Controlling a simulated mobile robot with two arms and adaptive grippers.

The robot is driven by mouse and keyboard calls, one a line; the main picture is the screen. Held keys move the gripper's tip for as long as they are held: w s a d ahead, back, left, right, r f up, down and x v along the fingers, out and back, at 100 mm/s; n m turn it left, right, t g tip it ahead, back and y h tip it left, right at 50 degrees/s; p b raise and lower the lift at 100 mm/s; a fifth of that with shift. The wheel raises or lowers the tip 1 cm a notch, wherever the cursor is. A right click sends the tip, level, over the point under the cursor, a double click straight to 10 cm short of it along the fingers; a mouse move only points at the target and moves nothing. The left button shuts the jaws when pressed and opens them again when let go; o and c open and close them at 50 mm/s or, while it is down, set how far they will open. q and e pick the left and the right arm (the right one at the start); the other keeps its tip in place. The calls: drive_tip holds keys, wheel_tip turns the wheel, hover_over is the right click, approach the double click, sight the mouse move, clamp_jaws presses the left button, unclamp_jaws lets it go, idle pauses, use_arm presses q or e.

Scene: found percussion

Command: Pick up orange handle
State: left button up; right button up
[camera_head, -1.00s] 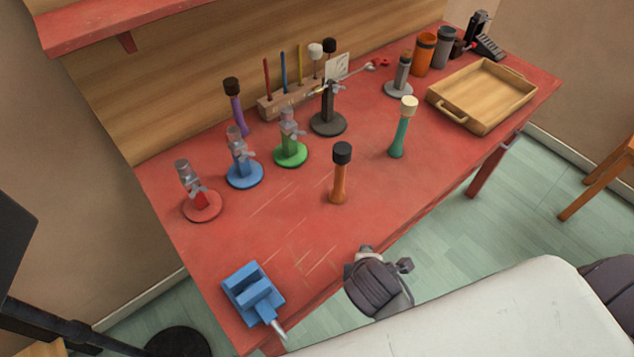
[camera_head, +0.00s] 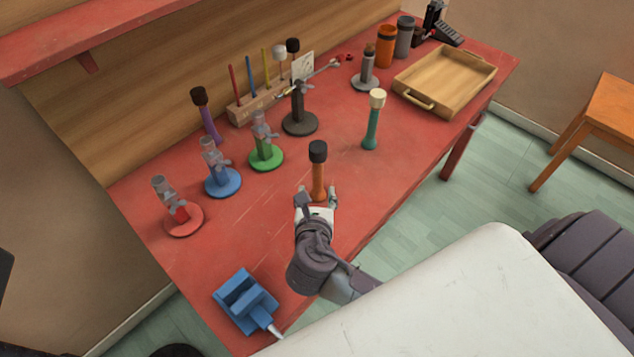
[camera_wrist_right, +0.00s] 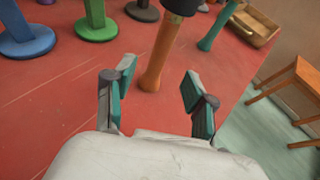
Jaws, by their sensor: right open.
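The orange handle (camera_head: 318,180) stands upright on the red table with a black cap on top. In the right wrist view the orange handle (camera_wrist_right: 158,62) stands just ahead of the fingers, nearer the left finger. My right gripper (camera_head: 317,197) is open and reaches toward the handle from the front. Its two teal-padded fingers (camera_wrist_right: 158,95) have a clear gap between them, with nothing held. In the head view the gripper hides the handle's foot. My left gripper is in neither view.
A teal handle (camera_head: 371,128) with a cream cap stands to the right. Red (camera_head: 183,220), blue (camera_head: 222,183) and green (camera_head: 266,158) stands are on the left. A blue vise (camera_head: 247,302) sits at the front corner. A wooden tray (camera_head: 421,101) lies at the far right.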

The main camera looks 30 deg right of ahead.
sight(318, 178)
drive_tip(key=p+x, duration=0.1)
drive_tip(key=x, duration=0.7)
drive_tip(key=shift+w+d+f, duration=0.15)
drive_tip(key=shift+w+d, duration=0.1)
drive_tip(key=shift+w, duration=0.05)
clamp_jaws()
